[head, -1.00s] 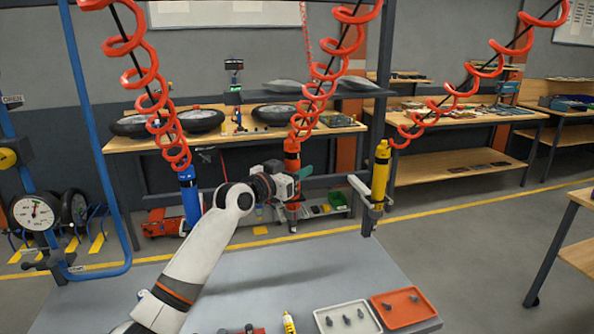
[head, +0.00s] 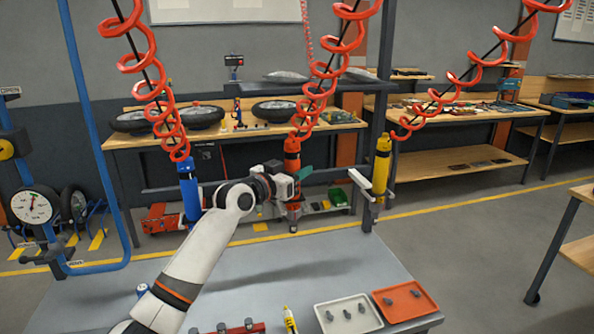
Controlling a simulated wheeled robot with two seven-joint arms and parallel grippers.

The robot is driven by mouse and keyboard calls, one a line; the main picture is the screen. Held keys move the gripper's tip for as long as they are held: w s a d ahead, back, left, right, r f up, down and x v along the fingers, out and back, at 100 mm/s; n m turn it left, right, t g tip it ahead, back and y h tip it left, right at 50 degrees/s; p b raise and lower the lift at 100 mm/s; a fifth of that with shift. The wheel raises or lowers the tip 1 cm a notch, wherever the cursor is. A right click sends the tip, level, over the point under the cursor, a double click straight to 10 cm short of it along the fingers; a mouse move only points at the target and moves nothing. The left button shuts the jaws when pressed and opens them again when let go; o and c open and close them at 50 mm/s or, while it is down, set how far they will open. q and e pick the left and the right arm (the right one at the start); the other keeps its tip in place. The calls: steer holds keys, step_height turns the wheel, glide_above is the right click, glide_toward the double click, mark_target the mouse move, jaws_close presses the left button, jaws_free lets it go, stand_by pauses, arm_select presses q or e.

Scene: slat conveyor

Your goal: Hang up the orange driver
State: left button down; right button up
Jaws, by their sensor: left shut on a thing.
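The orange driver (head: 292,150) hangs upright at the lower end of a red coiled hose, above the grey bench. My left gripper (head: 291,186) is shut on its body, and the gripper hides the driver's middle. The driver's dark lower end shows below the gripper. A blue driver (head: 189,190) hangs on another coil to the left. A yellow driver (head: 382,160) hangs on a third coil to the right, beside a white bracket (head: 360,187) near the dark post. My right gripper is not in view.
The grey bench top (head: 290,265) is mostly clear. At its front lie a white tray (head: 328,322) and an orange tray (head: 420,310) with small parts, a yellow tube (head: 289,320) and red parts (head: 240,328). A dark post (head: 374,120) stands right of the orange driver.

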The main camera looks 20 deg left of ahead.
arm_select(q)
steer(key=shift+f+b, duration=0.4)
steer(key=shift+f, duration=0.15)
stand_by(0.9)
steer(key=shift+f, duration=0.25)
stand_by(0.4)
steer(key=c, duration=0.9)
jaws_free()
steer(key=shift+s, duration=0.15)
steer(key=shift+f, duration=0.2)
steer(key=b+v, duration=0.2)
steer(key=v, duration=0.4)
steer(key=b+v, duration=0.2)
steer(key=v, duration=0.4)
steer(key=shift+r, duration=0.2)
steer(key=shift+f, duration=0.15)
